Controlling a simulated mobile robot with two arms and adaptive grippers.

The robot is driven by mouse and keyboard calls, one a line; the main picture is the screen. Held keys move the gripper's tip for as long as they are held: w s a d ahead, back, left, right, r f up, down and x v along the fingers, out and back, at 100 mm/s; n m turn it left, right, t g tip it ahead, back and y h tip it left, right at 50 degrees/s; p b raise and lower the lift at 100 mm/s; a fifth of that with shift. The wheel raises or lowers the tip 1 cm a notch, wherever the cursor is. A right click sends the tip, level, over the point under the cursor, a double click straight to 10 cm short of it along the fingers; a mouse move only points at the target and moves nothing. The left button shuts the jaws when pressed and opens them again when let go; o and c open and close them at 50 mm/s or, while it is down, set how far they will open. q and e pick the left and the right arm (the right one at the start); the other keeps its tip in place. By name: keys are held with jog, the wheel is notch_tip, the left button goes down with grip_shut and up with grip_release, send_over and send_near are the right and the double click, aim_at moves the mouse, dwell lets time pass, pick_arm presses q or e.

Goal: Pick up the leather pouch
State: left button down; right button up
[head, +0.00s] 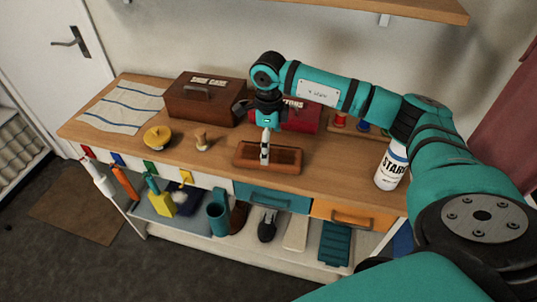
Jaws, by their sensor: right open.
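I cannot make out a leather pouch with certainty. A brown, low-walled tray (287,164) lies near the front edge of the wooden worktop, and its inside is partly hidden behind my gripper. My right gripper (265,158) points down over the tray, with its pale fingers at or just above it. It is open, and I see nothing held in it. A dark brown shape (239,215) on the lower shelf, beside a teal cup, is too small to identify. My left gripper is not in view.
A brown case (205,98) and a red box (300,116) stand at the back. A yellow round object (157,138), a small wooden object (202,140) and a striped cloth (123,107) are to the left. A white starch container (391,166) stands right. Worktop between tray and container is clear.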

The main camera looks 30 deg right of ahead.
jog(key=shift+f+p, duration=0.3)
jog(key=shift+f, duration=0.05)
notch_tip(320, 180, down, 4)
jog(key=shift+w+r+p, duration=0.1)
jog(key=shift+r+p, duration=0.05)
jog(key=shift+p, duration=0.5)
jog(key=shift+f, duration=0.4)
jog(key=shift+w+r, duration=0.1)
jog(key=c, duration=1.4)
